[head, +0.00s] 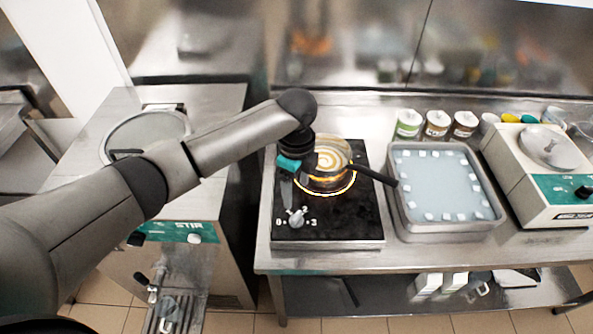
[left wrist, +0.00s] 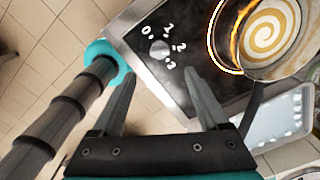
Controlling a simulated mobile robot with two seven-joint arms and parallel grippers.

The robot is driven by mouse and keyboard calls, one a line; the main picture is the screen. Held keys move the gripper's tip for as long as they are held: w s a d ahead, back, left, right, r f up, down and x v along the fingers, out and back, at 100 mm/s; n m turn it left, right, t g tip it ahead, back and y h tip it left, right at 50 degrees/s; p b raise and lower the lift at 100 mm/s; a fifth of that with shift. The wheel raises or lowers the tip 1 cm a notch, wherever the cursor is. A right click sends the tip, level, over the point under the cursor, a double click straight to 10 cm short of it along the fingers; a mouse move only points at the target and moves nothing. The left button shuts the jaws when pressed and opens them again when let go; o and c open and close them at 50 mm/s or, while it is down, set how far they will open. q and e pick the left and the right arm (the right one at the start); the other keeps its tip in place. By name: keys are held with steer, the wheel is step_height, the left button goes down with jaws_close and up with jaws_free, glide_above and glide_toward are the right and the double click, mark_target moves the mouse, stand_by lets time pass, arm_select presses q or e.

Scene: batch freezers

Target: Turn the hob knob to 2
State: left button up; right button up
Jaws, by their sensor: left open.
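The hob knob (head: 297,217) is a small light-grey knob on the front of the black hob (head: 355,215), with white numbers 0 to 3 around it. In the left wrist view the knob (left wrist: 159,48) shows clearly, but I cannot tell which number its pointer faces. My left gripper (head: 292,188) is above the hob's front left part, its fingers pointing down toward the knob. In the left wrist view the left gripper (left wrist: 159,78) is open and empty, with the knob beyond the gap between its fingertips, apart from both. My right gripper is not in view.
A pan (head: 326,163) with a swirled content sits on the glowing ring, its dark handle (head: 372,175) pointing right. A grey tray (head: 447,231) with white cubes stands to the right. Several jars (head: 437,124) stand behind it. A white machine (head: 530,180) is farther right.

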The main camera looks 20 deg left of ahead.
arm_select(q)
step_height(320, 180, up, 5)
stand_by(0.7)
